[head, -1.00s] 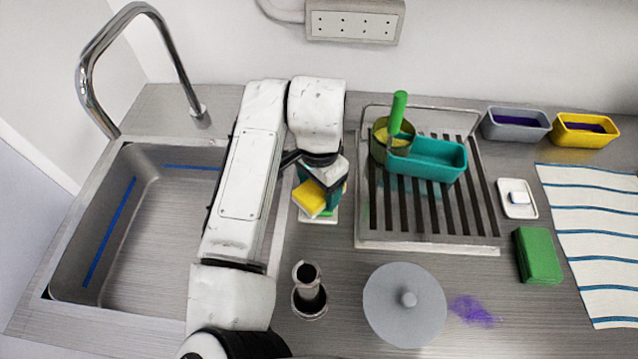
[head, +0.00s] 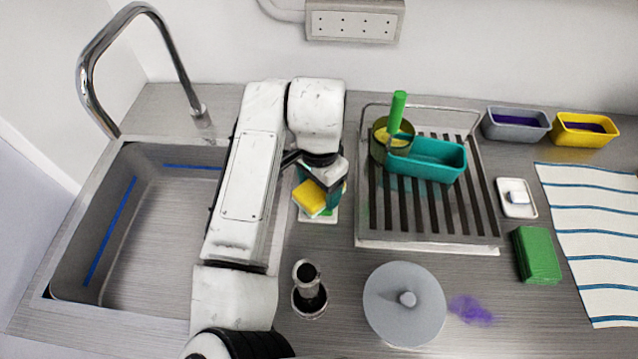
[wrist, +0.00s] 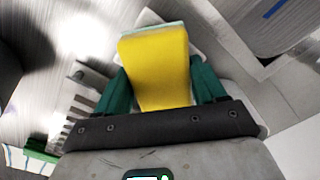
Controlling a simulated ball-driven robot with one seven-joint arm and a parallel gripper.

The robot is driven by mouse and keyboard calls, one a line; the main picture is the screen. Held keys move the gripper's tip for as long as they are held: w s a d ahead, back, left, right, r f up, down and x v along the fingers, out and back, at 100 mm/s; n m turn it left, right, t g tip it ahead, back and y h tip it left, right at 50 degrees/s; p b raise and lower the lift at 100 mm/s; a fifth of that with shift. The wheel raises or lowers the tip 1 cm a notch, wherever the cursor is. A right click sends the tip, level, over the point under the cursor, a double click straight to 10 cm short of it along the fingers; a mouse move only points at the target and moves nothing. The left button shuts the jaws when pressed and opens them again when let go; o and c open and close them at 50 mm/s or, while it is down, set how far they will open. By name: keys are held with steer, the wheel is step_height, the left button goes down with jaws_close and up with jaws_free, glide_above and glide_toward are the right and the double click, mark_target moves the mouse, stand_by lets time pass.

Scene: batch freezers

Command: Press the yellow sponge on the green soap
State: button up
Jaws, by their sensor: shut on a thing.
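My gripper (head: 325,191) is shut on the yellow sponge (head: 309,197), which is tilted. In the wrist view the sponge (wrist: 155,68) sits between my two dark green fingers, with a pale green layer along its far edge. Below the sponge a pale soap dish (head: 305,218) rests on the counter, and a sliver of the green soap (head: 328,213) shows in it. The sponge hides most of the soap. I cannot tell whether sponge and soap touch. The dish also shows behind the sponge in the wrist view (wrist: 150,17).
The sink (head: 150,230) lies left of my arm. A drying rack (head: 430,243) with a teal tub (head: 430,162) and a green-handled pan (head: 398,112) stands right. A dark-topped fixture (head: 309,300) and a grey round lid (head: 400,325) stand in front. A green cloth stack (head: 538,255) lies further right.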

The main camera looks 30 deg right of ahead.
steer(key=shift+r+p, duration=2.95)
steer(key=shift+r, duration=0.55)
steer(key=shift+a, duration=0.1)
